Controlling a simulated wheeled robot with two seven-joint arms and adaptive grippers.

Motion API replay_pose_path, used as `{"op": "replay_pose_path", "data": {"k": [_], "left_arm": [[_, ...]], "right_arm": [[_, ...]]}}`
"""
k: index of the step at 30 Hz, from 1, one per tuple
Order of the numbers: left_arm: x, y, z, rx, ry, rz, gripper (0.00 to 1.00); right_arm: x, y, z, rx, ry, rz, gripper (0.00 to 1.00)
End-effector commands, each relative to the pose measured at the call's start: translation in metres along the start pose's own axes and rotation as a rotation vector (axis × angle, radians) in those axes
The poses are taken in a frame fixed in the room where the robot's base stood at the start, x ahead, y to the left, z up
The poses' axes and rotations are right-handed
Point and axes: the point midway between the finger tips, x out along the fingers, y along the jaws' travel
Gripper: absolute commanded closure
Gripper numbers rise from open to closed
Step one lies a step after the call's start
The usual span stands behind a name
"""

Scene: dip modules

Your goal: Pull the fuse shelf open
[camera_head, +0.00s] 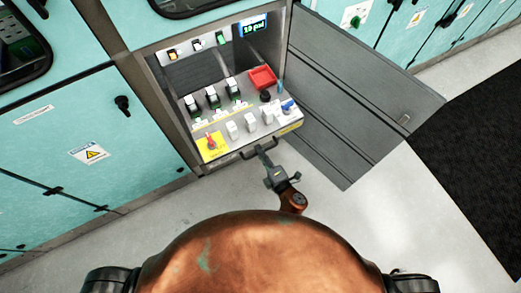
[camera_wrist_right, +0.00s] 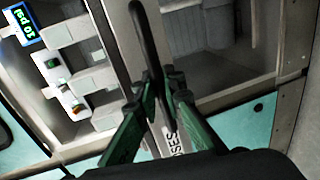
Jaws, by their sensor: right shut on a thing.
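The fuse shelf (camera_head: 222,146) is in the open cabinet in the head view, with several black and white modules on it. Its dark handle (camera_head: 250,152) is at the front edge. In the wrist view the handle (camera_wrist_right: 143,35) is a long dark bar beside the shelf's pale front, where a partly hidden label ends in "SES". My right gripper (camera_head: 264,158) is shut on the handle, and its green fingers (camera_wrist_right: 158,98) sit on both sides of the bar. How far out the shelf is, I cannot tell. My left gripper is out of view.
A grey cabinet door (camera_head: 355,95) stands open on the right. Teal cabinets (camera_head: 70,140) flank the opening. The pale floor (camera_head: 390,215) in front is clear; a black mat (camera_head: 480,150) lies right.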

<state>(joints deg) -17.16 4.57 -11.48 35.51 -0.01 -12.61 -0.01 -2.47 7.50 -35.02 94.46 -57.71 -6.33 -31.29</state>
Motion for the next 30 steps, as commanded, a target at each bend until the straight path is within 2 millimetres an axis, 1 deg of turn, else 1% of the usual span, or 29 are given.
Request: {"op": "replay_pose_path", "data": {"k": [3, 4, 7, 14, 17, 20, 30], "left_arm": [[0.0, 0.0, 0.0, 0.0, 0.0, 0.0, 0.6], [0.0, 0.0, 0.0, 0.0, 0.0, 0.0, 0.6], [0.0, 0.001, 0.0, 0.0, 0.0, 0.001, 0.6], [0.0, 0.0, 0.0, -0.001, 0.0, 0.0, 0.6], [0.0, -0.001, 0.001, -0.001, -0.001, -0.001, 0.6], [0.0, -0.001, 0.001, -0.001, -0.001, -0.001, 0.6], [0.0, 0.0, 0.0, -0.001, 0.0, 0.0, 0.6]], "right_arm": [[-0.001, -0.001, -0.001, 0.001, 0.001, -0.002, 1.0], [-0.001, -0.001, -0.001, 0.001, 0.001, -0.002, 0.89], [0.0, -0.001, 0.0, 0.001, 0.0, -0.002, 0.83], [0.0, -0.001, 0.0, 0.001, 0.0, -0.001, 0.83], [-0.004, -0.001, 0.0, 0.001, 0.0, -0.001, 0.83], [-0.016, -0.002, 0.0, 0.001, 0.0, -0.002, 0.83], [-0.085, -0.002, 0.0, 0.003, -0.001, -0.004, 0.83]]}}
